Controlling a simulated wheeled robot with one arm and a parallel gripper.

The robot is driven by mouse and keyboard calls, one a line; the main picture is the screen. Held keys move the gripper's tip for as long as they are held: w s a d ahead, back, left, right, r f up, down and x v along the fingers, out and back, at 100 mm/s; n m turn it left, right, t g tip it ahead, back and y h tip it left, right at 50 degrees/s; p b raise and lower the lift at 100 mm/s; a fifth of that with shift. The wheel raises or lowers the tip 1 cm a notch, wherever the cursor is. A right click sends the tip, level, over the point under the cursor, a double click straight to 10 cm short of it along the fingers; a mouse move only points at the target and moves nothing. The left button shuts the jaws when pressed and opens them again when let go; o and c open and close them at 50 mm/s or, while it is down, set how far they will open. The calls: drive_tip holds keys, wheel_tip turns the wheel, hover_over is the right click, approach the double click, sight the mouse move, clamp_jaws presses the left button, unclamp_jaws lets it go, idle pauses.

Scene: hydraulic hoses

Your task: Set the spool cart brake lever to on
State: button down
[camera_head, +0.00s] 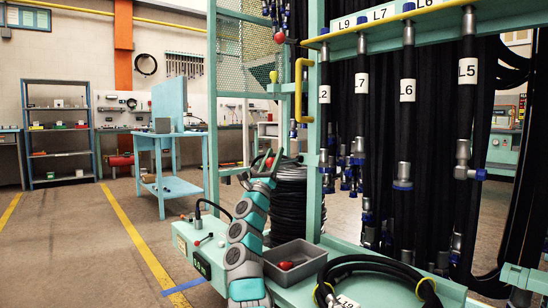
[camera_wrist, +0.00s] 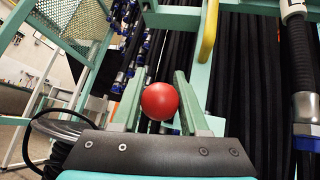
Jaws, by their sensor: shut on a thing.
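A red ball knob (camera_wrist: 160,101) sits between the two pale green fingers of my gripper (camera_wrist: 159,84) in the wrist view; the fingers are shut on it. I take it to be the brake lever's knob, but its shaft is hidden and the lever's setting cannot be read. In the head view my gripper (camera_head: 263,168) is raised beside the black hose coil (camera_head: 288,200), with a bit of the red knob (camera_head: 269,162) showing at the fingers.
A green frame with hanging black hoses (camera_head: 408,130) stands close on the right. A grey bin (camera_head: 296,262) and a looped hose (camera_head: 375,265) lie on the green deck near my arm. A yellow handle (camera_head: 300,90) juts from the post. Open floor lies left.

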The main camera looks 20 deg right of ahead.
drive_tip(key=shift+c, duration=2.2)
unclamp_jaws()
drive_tip(key=shift+a, duration=0.15)
drive_tip(key=shift+s+a+f, duration=0.2)
drive_tip(key=shift+a+f, duration=0.05)
drive_tip(key=shift+f, duration=0.3)
drive_tip(key=b+v, duration=0.2)
drive_tip(key=v, duration=0.4)
drive_tip(key=shift+s+a+f, duration=0.15)
drive_tip(key=shift+s+a, duration=0.05)
